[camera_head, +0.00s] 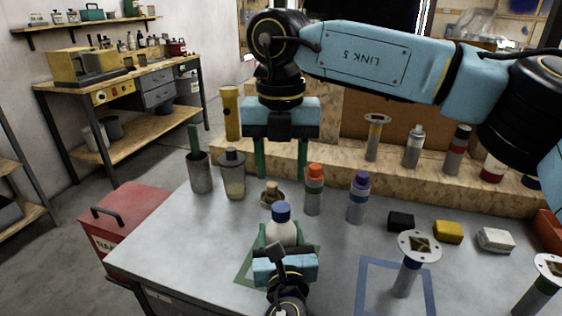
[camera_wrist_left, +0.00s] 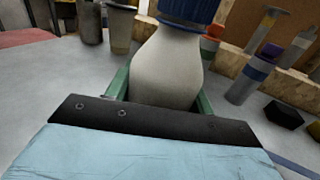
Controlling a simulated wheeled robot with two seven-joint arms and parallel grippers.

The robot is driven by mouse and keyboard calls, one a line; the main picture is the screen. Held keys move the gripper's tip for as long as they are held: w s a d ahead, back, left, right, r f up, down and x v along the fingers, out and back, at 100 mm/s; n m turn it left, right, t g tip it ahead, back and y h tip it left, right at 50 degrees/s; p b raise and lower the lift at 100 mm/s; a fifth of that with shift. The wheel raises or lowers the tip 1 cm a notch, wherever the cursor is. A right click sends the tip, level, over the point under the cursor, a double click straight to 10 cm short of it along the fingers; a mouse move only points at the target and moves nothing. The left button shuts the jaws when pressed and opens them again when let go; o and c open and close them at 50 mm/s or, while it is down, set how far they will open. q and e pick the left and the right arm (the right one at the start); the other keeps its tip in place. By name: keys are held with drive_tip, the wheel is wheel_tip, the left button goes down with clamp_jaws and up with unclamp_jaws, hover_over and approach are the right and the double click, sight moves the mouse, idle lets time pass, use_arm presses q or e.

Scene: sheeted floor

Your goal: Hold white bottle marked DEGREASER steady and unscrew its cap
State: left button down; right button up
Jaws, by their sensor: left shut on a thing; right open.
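A white bottle (camera_head: 286,233) with a blue cap (camera_head: 281,212) stands upright over the green-outlined square on the grey table (camera_head: 190,240). Its marking cannot be read. My left gripper (camera_head: 280,237) is shut around the bottle's body from the near side. In the left wrist view the white bottle (camera_wrist_left: 168,70) sits between the green fingers, with its blue cap (camera_wrist_left: 190,8) cut by the top edge. My right gripper (camera_head: 282,160) is open and empty, pointing down above and behind the bottle. The cap is on the bottle, and the right fingers are apart from it.
Behind the bottle stand an orange-capped bottle (camera_head: 314,190), a purple-capped bottle (camera_head: 357,198), a grey cup (camera_head: 200,172) and a lidded jar (camera_head: 233,175). Black, yellow and white blocks lie at right, near a tool in a blue-outlined square (camera_head: 370,290). The table's left front is clear.

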sight(281, 207)
drive_tip(key=m, duration=0.3)
drive_tip(key=shift+m, duration=0.4)
drive_tip(key=m, duration=1.2)
drive_tip(key=shift+m, duration=0.3)
drive_tip(key=shift+f, duration=4)
